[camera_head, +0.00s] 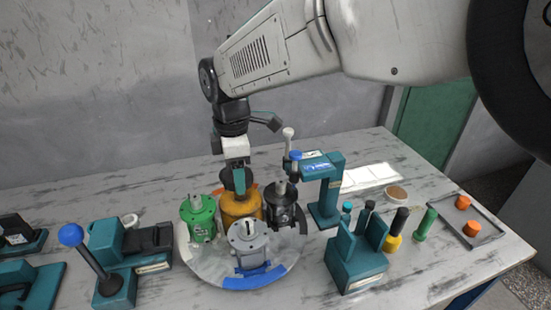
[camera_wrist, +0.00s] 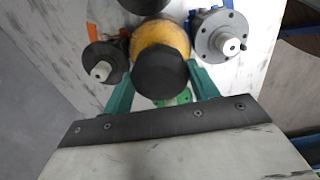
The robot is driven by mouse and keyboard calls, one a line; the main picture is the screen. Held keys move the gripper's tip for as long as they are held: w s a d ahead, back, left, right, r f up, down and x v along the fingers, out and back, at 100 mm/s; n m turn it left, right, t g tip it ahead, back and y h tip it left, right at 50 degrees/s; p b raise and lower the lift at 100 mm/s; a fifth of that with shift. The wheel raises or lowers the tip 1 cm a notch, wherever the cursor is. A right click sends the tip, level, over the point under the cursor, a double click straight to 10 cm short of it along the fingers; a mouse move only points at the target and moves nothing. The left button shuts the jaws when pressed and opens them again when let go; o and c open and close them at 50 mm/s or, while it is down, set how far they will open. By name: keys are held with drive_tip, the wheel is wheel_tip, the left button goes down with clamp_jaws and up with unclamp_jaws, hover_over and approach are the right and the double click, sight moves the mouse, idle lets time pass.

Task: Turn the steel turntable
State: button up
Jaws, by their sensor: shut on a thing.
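The round steel turntable (camera_head: 207,268) lies on the bench, with a blue patch on its front rim. It bears a green motor (camera_head: 199,220) at the left, an orange-yellow motor (camera_head: 241,209) at the back, a black motor (camera_head: 284,212) at the right and a grey motor (camera_head: 249,240) at the front. My gripper (camera_head: 239,182) points down over the orange-yellow motor. In the wrist view, its teal fingers are on both sides of that motor's black top (camera_wrist: 160,73), shut on it. The yellow body (camera_wrist: 160,38) shows beyond; finger contact is partly hidden.
A teal press (camera_head: 324,178) stands close at the turntable's right. A teal holder (camera_head: 356,262) is at the front right, with green and yellow-black pieces beside it. A blue-knobbed lever fixture (camera_head: 120,257) stands at the left. A tray (camera_head: 470,226) with orange caps lies far right.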

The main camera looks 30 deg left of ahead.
idle(0.3)
idle(0.4)
drive_tip(key=o, duration=1.4)
wheel_tip(320, 180, up, 7)
drive_tip(key=shift+r, duration=0.45)
